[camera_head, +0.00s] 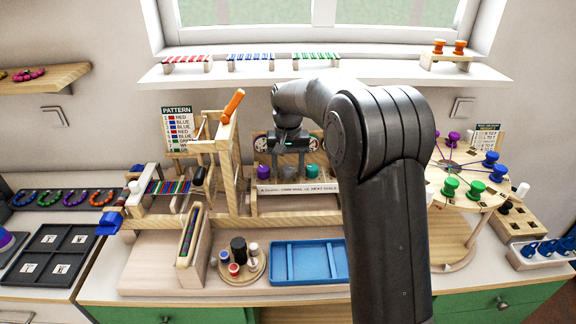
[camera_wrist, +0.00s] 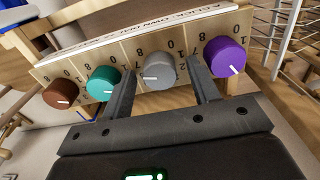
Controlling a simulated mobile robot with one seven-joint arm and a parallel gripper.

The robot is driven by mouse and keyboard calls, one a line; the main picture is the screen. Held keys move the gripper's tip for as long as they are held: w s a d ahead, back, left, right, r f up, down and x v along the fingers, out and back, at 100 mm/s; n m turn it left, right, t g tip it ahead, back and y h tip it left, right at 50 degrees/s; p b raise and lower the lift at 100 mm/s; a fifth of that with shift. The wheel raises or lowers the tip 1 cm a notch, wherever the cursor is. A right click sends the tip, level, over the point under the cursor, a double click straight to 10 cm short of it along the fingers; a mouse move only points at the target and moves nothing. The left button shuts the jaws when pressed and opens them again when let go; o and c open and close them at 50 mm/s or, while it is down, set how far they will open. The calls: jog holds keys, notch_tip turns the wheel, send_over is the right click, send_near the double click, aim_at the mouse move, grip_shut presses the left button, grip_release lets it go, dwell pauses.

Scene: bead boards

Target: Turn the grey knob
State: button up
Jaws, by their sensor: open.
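The grey knob (camera_wrist: 158,72) is a round dial with a white pointer line, on a wooden panel with printed numbers (camera_wrist: 130,52) in the wrist view. My gripper (camera_wrist: 165,78) is open, with one dark finger on each side of the grey knob. I cannot tell whether either finger touches it. In the head view the grey knob (camera_head: 285,172) shows below my gripper (camera_head: 289,152), between a purple knob and a green knob.
The purple knob (camera_wrist: 225,57) is close beside one finger, and the teal knob (camera_wrist: 103,83) is close beside the other. A brown knob (camera_wrist: 61,94) is farther left. A wooden frame with an orange handle (camera_head: 232,106) stands left of the panel. A blue tray (camera_head: 310,281) lies in front.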

aim_at(288, 168)
jog(key=shift+r, duration=0.1)
notch_tip(288, 168, up, 11)
dwell(0.4)
jog(key=s+d+r+t, duration=0.2)
jog(key=s+d+r, duration=0.15)
jog(key=s, duration=0.55)
jog(key=s+d+r+t, duration=0.15)
jog(key=s+d, duration=0.25)
jog(key=s, duration=0.6)
jog(key=s+d+f+t, duration=0.1)
jog(key=s+d+f, duration=0.1)
jog(key=s, duration=0.6)
jog(key=s+d+f+t, duration=0.1)
jog(key=s+d+f, duration=0.1)
jog(key=s+f, duration=0.3)
jog(key=shift+s+d, duration=0.25)
jog(key=shift+s, duration=1.8)
dwell(1.8)
